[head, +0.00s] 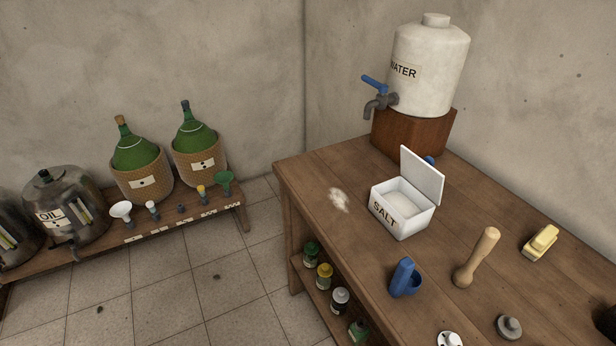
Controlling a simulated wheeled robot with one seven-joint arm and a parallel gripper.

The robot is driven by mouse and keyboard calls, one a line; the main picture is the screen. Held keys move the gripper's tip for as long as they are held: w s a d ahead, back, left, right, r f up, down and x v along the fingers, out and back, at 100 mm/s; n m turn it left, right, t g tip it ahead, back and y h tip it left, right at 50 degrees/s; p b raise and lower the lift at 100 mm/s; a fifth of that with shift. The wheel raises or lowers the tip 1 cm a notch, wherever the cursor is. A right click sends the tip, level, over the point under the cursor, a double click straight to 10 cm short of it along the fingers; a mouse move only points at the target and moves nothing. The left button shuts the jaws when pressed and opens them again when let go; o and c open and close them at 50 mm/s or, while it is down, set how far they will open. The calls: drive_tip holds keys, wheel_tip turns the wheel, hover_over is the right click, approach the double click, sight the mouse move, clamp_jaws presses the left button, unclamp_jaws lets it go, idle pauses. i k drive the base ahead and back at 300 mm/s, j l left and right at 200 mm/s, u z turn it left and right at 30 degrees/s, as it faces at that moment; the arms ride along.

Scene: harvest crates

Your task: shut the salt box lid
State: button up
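The white salt box (399,217) stands on the wooden table, with the word SALT on its front. Its lid (423,176) is open and stands nearly upright at the back of the box. White salt (404,202) shows inside. My gripper is not in the head view.
A white water tank (428,75) with a blue-handled tap stands on a wooden block behind the box. A blue scoop-like holder (405,280), a wooden pestle (476,258) and a yellow brush-like block (540,243) stand nearer and to the right. Spilled white powder (339,200) lies left of the box.

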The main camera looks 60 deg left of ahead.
sight(420, 172)
drive_tip(key=u, duration=1.15)
